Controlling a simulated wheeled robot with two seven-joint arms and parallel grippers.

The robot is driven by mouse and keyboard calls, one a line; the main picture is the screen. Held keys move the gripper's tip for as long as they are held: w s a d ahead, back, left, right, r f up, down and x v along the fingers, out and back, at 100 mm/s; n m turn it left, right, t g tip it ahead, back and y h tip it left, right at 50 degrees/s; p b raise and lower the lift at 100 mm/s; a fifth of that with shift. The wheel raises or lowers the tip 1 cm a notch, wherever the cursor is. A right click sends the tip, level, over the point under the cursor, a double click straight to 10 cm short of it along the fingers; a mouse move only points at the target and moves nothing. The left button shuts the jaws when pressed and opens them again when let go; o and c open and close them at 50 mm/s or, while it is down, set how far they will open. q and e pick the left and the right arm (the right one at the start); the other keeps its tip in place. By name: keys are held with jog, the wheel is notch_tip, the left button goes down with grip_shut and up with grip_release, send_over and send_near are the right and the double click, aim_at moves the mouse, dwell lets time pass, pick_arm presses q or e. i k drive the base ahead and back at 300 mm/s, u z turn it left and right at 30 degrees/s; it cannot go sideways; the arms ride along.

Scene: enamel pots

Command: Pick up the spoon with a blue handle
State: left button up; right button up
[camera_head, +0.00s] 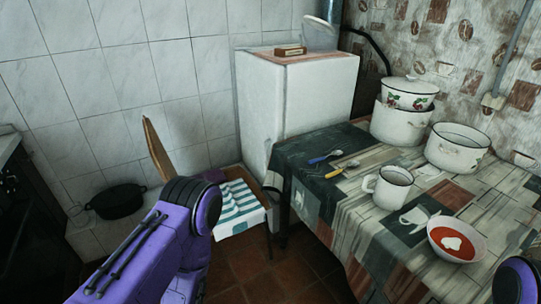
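The spoon with a blue handle (319,159) lies on the patterned tablecloth of the table (308,198), near its left back part. Its metal bowl points right. A second spoon with a yellow handle (335,173) lies just in front of it, roughly parallel and apart from it. My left arm comes in at the lower left, over the floor and left of the table, but its gripper is out of sight. Only a piece of my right arm shows at the lower right corner; its gripper is out of sight too.
A white mug (392,190) stands right of the spoons. A bowl of red soup (459,242), an open white pot (458,149) and stacked pots (400,124) stand farther right. A white fridge (300,95) is behind the table. A stool with a striped cloth (238,204) stands left.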

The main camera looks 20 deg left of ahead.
aim_at(337, 153)
jog(key=u, duration=1.35)
jog(key=i, duration=1.15)
jog(key=z, duration=1.95)
